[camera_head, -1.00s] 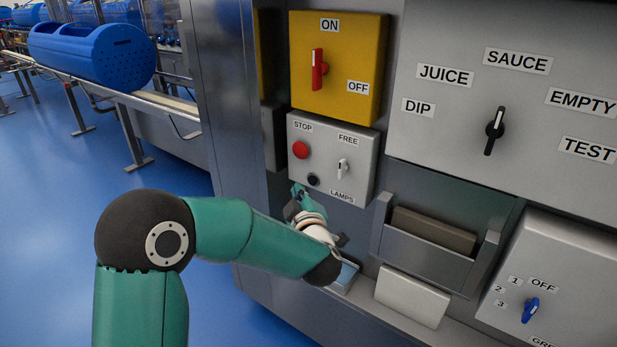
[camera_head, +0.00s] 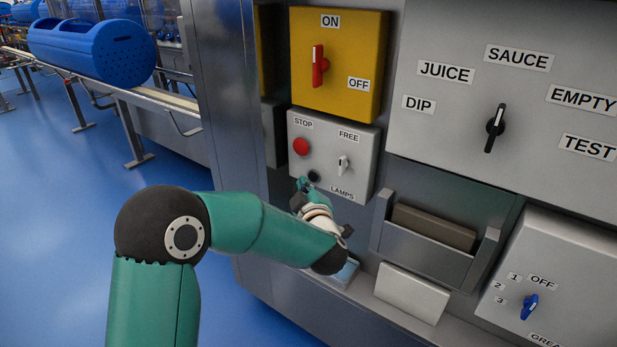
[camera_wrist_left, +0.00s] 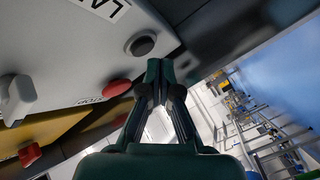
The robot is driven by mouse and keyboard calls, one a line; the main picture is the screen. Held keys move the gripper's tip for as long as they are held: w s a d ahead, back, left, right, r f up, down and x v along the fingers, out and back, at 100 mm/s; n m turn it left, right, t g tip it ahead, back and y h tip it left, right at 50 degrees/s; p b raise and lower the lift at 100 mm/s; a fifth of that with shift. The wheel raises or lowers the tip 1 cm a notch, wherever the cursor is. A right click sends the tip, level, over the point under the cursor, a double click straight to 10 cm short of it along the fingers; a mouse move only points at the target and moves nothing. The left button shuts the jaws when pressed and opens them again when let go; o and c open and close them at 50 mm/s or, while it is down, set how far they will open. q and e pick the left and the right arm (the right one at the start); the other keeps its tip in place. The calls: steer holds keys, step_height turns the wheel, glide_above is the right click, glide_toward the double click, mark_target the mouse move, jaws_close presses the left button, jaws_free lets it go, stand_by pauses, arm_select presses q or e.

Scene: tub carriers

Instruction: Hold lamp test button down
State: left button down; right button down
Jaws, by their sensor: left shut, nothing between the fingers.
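The black lamp test button (camera_head: 314,176) sits low on the grey control box (camera_head: 361,165), left of the LAMPS label. It also shows in the left wrist view (camera_wrist_left: 145,44) as a dark round cap in a ring, uncovered. My left gripper (camera_head: 303,184) is shut and empty, just below and left of the button in the head view. In the left wrist view its closed fingertips (camera_wrist_left: 159,66) lie close to the button. A gap shows between them there, and I see no contact. My right gripper is in neither view.
The red STOP button (camera_head: 300,146) and a white switch (camera_head: 343,165) at FREE share the box. A yellow box (camera_head: 345,75) with a red ON/OFF handle is above. A metal holder (camera_head: 428,245) stands to the right. A blue tub (camera_head: 95,52) sits on a conveyor at left.

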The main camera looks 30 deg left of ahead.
arm_select(q)
steer(key=shift+w, duration=0.1)
stand_by(0.7)
steer(key=shift+w+r, duration=0.1)
steer(key=shift+w, duration=0.2)
steer(key=shift+w+d, duration=0.1)
steer(key=shift+w, duration=0.35)
stand_by(2.0)
steer(key=shift+s+b, duration=0.3)
steer(key=shift+s, duration=0.55)
steer(key=shift+s, duration=0.1)
steer(key=shift+s+a+b, duration=0.15)
steer(key=shift+s+b, duration=0.3)
steer(key=shift+s, duration=0.8)
steer(key=shift+s+a+b, duration=0.15)
steer(key=shift+s+b, duration=0.3)
steer(key=shift+s, duration=0.75)
